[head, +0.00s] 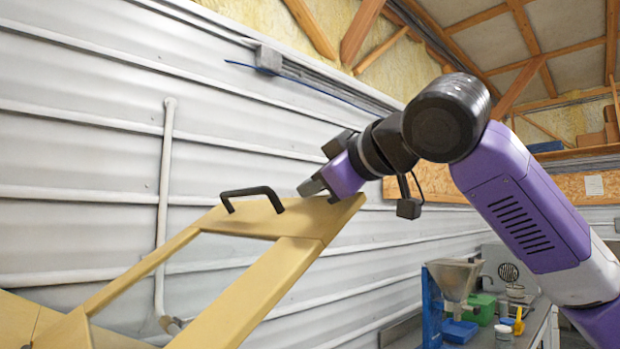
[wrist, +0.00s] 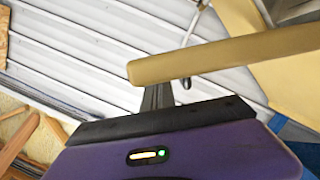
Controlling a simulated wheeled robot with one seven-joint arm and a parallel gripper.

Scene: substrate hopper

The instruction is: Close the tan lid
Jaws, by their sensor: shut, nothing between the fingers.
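The tan lid (head: 262,285) is a raised, tilted frame with an open middle in the head view. A black bar handle (head: 252,194) is fixed near its upper edge. My gripper (head: 308,188) is shut and empty. It is at the lid's upper edge, just right of the handle, pointing down to the left. In the wrist view the lid's edge (wrist: 225,58) crosses in front of the finger ends (wrist: 157,94) and hides their tips. I cannot tell whether the fingers touch the lid.
A ribbed white metal wall (head: 90,150) with a vertical pipe (head: 165,200) stands behind the lid. At the lower right, a bench holds a blue stand with a metal funnel (head: 455,279), a green box (head: 480,308) and small containers.

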